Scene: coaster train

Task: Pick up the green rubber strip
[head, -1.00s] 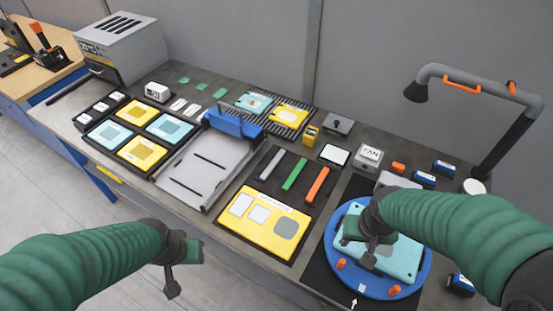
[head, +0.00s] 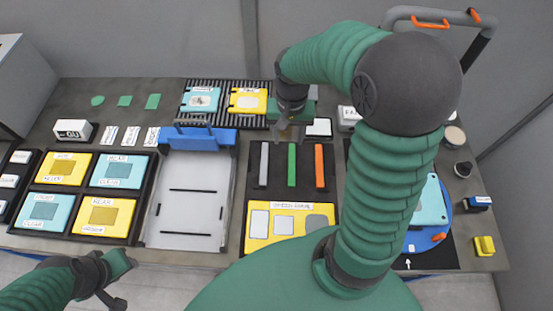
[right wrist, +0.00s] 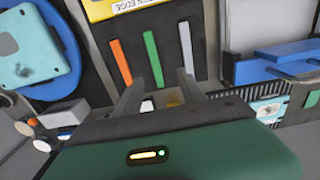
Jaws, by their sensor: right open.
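The green rubber strip (head: 292,165) lies in the dark tray between a grey strip (head: 264,164) and an orange strip (head: 319,166). My right gripper (head: 286,130) is open and empty, above the far end of the strips. In the right wrist view the green strip (right wrist: 154,58) shows between the two fingers of the right gripper (right wrist: 160,88), apart from them. My left gripper (head: 120,286) is low at the left, off the table's front edge, with nothing visible in it; its jaw opening is unclear.
A yellow panel (head: 262,240) lies in front of the strips. A white tray with a blue bar (head: 198,138) stands left of them. Teal and yellow plates on a black rack (head: 224,88) and a white pad (head: 319,128) are behind. My right arm partly hides the blue turntable (head: 440,232).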

